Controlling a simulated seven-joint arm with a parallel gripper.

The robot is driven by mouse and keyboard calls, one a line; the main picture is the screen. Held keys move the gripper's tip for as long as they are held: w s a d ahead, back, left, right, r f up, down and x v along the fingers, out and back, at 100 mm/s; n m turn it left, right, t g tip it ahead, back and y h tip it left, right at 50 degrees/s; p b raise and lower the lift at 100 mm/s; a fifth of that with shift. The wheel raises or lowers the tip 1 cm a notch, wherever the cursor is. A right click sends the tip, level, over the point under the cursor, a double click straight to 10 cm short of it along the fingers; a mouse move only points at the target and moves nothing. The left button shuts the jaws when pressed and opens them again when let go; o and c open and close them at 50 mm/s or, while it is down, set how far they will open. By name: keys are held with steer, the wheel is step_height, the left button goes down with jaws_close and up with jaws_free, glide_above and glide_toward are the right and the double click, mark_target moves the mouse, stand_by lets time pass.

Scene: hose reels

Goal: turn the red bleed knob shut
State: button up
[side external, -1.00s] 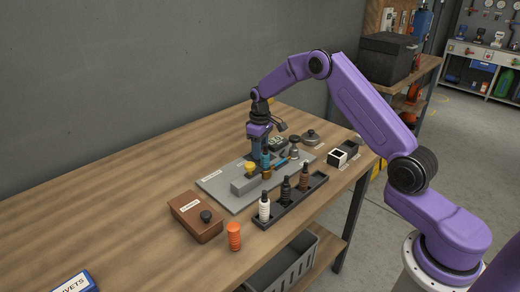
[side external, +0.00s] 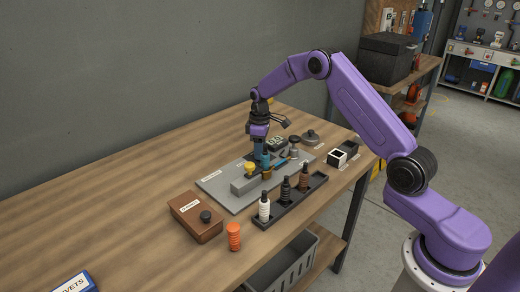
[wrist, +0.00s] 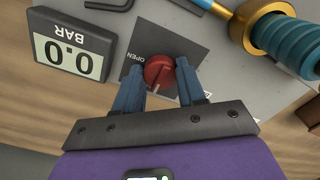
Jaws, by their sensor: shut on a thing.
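The red bleed knob (wrist: 159,72) sits on a dark square plate (wrist: 190,45) marked OPEN. In the wrist view it lies between the two blue fingers of my gripper (wrist: 160,84), which is shut on it. The OPEN lettering is just left of the knob, and the right finger hides part of the plate. In the side view my gripper (side external: 258,153) points down at the grey board (side external: 215,184), and I cannot make out the knob there. A gauge (wrist: 68,45) left of the knob reads 0.0 BAR.
A teal ribbed fitting with a brass collar (wrist: 285,40) is close on the right in the wrist view. A dark rack (side external: 295,203) holds several ribbed pieces in front of the board. A brown box (side external: 195,217) and an orange piece (side external: 234,237) stand nearer.

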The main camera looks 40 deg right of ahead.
steer(key=o, duration=1.1)
steer(key=shift+c, duration=0.2)
step_height(320, 180, up, 18)
steer(key=shift+f, duration=0.25)
steer(key=s+a+r+n, duration=0.2)
steer(key=s+a+n, duration=0.1)
steer(key=s+a, duration=1.35)
steer(key=s+d+f+n, duration=0.1)
steer(key=s+f, duration=0.1)
steer(key=s, duration=1.1)
steer(key=s+d+f+n, duration=0.1)
steer(key=s+d+f, duration=0.1)
steer(key=s, duration=1.2)
steer(key=shift+s+d+f+n, duration=0.3)
steer(key=shift+f+n, duration=0.1)
steer(key=shift+f, duration=0.3)
